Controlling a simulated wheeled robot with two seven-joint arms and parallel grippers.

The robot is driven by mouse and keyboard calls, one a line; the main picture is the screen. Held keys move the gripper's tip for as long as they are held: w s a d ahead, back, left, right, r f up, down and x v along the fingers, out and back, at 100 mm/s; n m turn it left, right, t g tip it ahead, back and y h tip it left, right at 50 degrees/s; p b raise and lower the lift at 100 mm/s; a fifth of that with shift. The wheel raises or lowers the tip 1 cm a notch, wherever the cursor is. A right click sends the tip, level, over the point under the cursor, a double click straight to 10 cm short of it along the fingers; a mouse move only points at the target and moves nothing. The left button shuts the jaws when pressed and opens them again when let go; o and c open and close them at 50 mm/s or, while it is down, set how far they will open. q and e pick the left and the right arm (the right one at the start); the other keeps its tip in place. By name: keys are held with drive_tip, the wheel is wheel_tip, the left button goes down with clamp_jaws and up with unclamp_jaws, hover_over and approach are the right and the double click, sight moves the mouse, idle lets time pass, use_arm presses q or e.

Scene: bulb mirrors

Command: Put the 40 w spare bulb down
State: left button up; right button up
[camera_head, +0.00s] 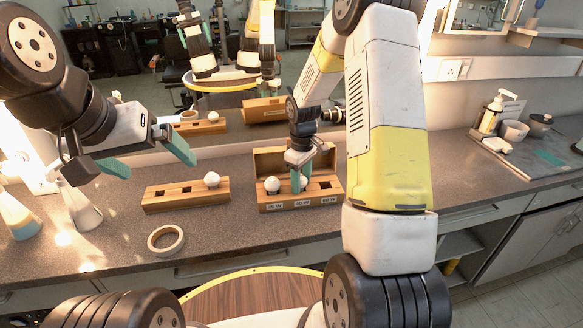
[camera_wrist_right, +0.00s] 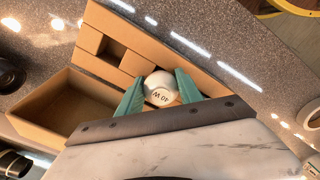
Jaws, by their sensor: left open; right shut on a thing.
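The 40 w spare bulb (camera_wrist_right: 159,87) is white and round, with its "40 W" mark facing the camera in the right wrist view. My right gripper (camera_head: 300,181) is shut on it, fingers pointing down at the middle slot of the wooden spares box (camera_head: 296,206). I cannot tell whether the bulb rests in the slot; its base is hidden. A white bulb (camera_head: 272,184) sits in the box's left slot. The right slot (camera_head: 325,185) looks empty, as its square hole does in the wrist view (camera_wrist_right: 112,50). My left gripper (camera_head: 150,160) is open and empty above the counter at left.
A long wooden holder (camera_head: 163,207) left of the box has a white bulb (camera_head: 211,180) at its right end. A tape roll (camera_head: 165,241) lies in front. A mirror (camera_head: 225,100) stands behind the counter. A soap bottle (camera_head: 491,113) and cups stand far right.

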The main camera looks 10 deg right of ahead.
drive_tip(key=o, duration=1.3)
drive_tip(key=shift+o, duration=0.2)
drive_tip(key=s+r+m+t, duration=0.1)
drive_tip(key=s+r, duration=0.1)
drive_tip(key=r, duration=0.7)
drive_tip(key=s+r+m, duration=0.1)
drive_tip(key=s+r, duration=0.1)
drive_tip(key=r, duration=0.8)
drive_tip(key=s+a+r+m+t+y, duration=0.1)
drive_tip(key=s+r+m+t, duration=0.1)
drive_tip(key=s, duration=0.8)
drive_tip(key=s+a+r+m+t+y, duration=0.1)
drive_tip(key=s+r+m+t, duration=0.2)
drive_tip(key=s+r, duration=0.4)
drive_tip(key=s+m, duration=0.1)
drive_tip(key=s, duration=0.2)
drive_tip(key=shift+a, duration=0.3)
